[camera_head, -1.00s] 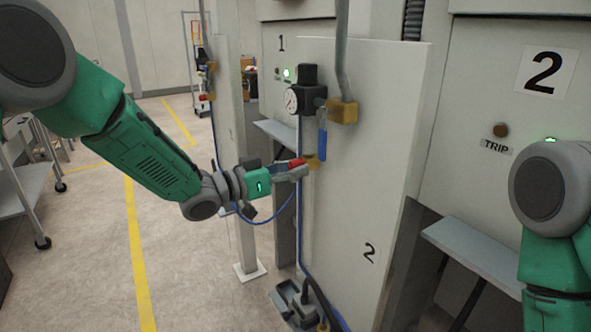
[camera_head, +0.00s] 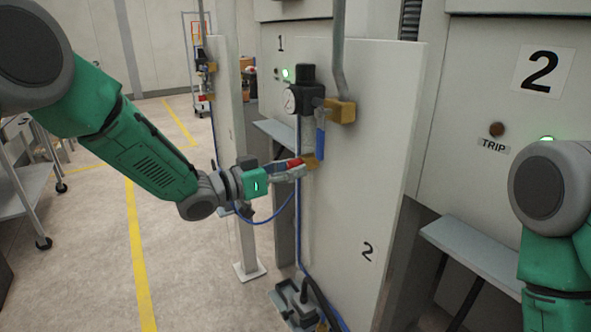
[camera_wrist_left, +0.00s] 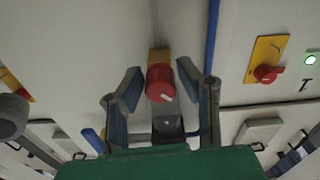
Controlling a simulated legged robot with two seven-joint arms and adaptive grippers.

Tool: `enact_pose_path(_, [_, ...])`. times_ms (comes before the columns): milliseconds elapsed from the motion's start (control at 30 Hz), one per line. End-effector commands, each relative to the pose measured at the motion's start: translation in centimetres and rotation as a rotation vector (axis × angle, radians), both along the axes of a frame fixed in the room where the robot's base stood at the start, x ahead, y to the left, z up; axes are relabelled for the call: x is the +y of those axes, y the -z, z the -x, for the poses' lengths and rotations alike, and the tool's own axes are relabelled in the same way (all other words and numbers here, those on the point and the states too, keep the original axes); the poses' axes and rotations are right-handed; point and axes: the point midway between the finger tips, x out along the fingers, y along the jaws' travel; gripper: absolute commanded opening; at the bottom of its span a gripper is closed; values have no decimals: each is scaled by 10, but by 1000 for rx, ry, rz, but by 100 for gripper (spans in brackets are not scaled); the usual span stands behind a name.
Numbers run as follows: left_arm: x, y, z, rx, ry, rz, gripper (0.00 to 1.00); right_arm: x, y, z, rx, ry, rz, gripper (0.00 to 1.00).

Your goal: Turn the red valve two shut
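The red valve knob (camera_head: 294,163) is on the yellow fitting below the gauge and blue handle of panel 2 (camera_head: 375,150). In the left wrist view the knob (camera_wrist_left: 159,84) is round, with a white mark at its lower right and a yellow block behind it. My left gripper (camera_head: 293,172) is at the knob. In the left wrist view its fingers (camera_wrist_left: 159,78) are apart, one on each side of the knob, with visible gaps. My right gripper is out of view; only my right arm shows at the right edge.
A pressure gauge (camera_head: 291,100) and a blue handle (camera_head: 320,144) sit above the valve. A blue hose (camera_head: 268,219) loops below my left gripper. A yellow plate with another red knob (camera_wrist_left: 267,74) is at the right in the wrist view. A grey shelf (camera_head: 478,250) juts out at right.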

Motion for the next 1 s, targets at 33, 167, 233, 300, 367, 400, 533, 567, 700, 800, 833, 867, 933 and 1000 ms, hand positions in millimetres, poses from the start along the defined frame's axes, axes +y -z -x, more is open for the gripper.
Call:
enact_pose_path(33, [1, 0, 0, 0, -2, 0, 44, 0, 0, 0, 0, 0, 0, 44])
enact_pose_path(167, [0, 0, -1, 1, -1, -1, 44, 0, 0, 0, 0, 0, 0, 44])
enact_pose_path(233, [-2, 0, -2, 1, -1, -2, 44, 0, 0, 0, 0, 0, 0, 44])
enact_pose_path(300, [-3, 1, -2, 1, -1, -3, 44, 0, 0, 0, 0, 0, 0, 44])
enact_pose_path(367, [-2, 1, -1, 2, -1, -3, 44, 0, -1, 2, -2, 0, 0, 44])
enact_pose_path(400, [1, 1, 0, 2, -2, -3, 44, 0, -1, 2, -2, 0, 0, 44])
enact_pose_path(533, [14, 0, 10, 4, -3, -2, 44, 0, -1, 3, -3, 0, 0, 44])
enact_pose_path(567, [19, -1, 13, 2, -4, 0, 44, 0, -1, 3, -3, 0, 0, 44])
enact_pose_path(700, [45, 0, 31, 3, -5, 1, 44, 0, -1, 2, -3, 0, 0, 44])
enact_pose_path(800, [63, 0, 43, 3, -5, 1, 44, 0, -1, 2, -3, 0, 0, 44])
enact_pose_path(833, [69, 0, 47, 2, -5, 2, 44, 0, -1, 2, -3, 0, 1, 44])
enact_pose_path(867, [73, 0, 50, 2, -5, 1, 44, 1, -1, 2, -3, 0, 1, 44])
enact_pose_path(933, [82, 1, 57, 2, -4, 2, 44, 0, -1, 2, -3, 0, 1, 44])
enact_pose_path(1000, [90, 1, 62, 2, -4, 1, 44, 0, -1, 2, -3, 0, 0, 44])
